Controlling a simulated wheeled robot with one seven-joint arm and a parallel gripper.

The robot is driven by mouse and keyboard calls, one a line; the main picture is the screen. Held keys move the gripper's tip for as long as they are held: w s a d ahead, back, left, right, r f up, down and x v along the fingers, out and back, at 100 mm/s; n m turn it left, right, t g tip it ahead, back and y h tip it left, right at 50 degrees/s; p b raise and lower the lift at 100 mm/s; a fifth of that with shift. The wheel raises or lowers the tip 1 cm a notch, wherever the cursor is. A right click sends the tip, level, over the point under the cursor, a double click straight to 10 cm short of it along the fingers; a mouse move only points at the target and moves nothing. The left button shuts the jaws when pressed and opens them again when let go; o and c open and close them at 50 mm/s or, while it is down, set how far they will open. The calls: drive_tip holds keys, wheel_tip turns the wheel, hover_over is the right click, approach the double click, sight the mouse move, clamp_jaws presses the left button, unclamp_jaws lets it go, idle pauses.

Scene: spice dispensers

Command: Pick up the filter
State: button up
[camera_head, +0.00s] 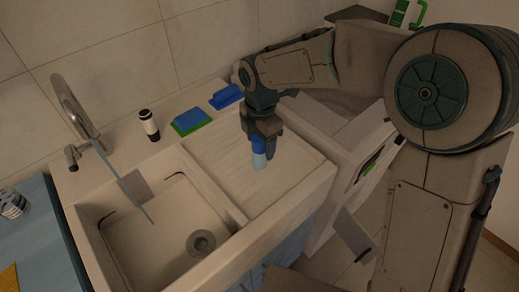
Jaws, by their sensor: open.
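A small upright cylinder, dark blue on top and pale blue below, stands on the drainboard and appears to be the filter (259,160). My gripper (262,138) points down directly over it, with its dark fingers open around or just at its top. The fingers partly hide the cylinder's upper end. I cannot tell whether they touch it.
The ribbed drainboard (215,160) is otherwise clear. The sink basin (165,235) and faucet (75,105) lie left. Behind stand a black-and-white bottle (149,125), a blue-and-green sponge (190,119) and a blue item (227,97). A green-handled object (400,12) stands at the back right.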

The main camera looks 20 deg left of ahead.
wheel_tip(320, 180, down, 2)
drive_tip(key=shift+c, duration=0.3)
drive_tip(key=c, duration=1.1)
drive_tip(key=shift+r, duration=0.1)
